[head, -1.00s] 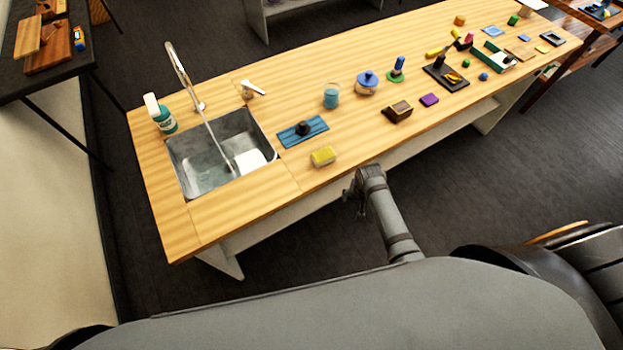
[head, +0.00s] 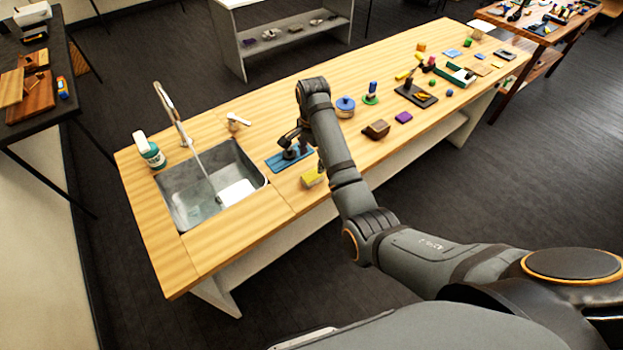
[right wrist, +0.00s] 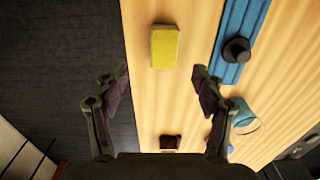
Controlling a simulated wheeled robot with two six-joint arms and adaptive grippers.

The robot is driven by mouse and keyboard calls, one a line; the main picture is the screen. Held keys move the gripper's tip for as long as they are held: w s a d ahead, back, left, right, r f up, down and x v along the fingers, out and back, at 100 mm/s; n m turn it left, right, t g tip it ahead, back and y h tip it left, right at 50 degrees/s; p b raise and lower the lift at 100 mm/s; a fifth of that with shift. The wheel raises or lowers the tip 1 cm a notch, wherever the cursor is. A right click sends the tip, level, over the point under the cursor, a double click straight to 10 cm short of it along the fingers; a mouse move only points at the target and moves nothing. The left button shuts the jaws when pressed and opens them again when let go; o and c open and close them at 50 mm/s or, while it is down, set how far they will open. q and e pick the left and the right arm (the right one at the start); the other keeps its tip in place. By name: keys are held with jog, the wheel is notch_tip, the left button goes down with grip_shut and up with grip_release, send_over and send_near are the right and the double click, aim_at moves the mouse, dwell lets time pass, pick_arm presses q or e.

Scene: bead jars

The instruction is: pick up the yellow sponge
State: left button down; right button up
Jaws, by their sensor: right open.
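The yellow sponge (head: 312,178) lies on the wooden counter near its front edge, right of the sink, partly hidden by my right arm in the head view. In the right wrist view the sponge (right wrist: 165,46) shows whole, lying flat ahead of the fingertips. My right gripper (head: 300,143) is above the counter near the sponge. In the right wrist view the right gripper (right wrist: 160,80) has its fingers spread wide, with nothing between them. My left gripper is not in view.
A blue tray (head: 277,164) with a dark knob lies beside the sponge. The sink (head: 180,208) with running tap is to the left. A brown box (head: 377,129) and a blue-lidded jar (head: 345,105) stand to the right. The counter's front edge is close to the sponge.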

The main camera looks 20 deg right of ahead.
jog(key=r, duration=0.1)
send_over(310, 176)
jog(key=shift+m, duration=0.3)
notch_tip(310, 176, down, 5)
jog(key=shift+s+r+p, duration=0.1)
jog(key=shift+r+p, duration=0.05)
jog(key=shift+p, duration=0.25)
jog(key=shift+f, duration=0.6)
notch_tip(310, 176, down, 5)
jog(key=shift+r+p, duration=0.15)
jog(key=shift+p, duration=0.45)
jog(key=c, duration=0.9)
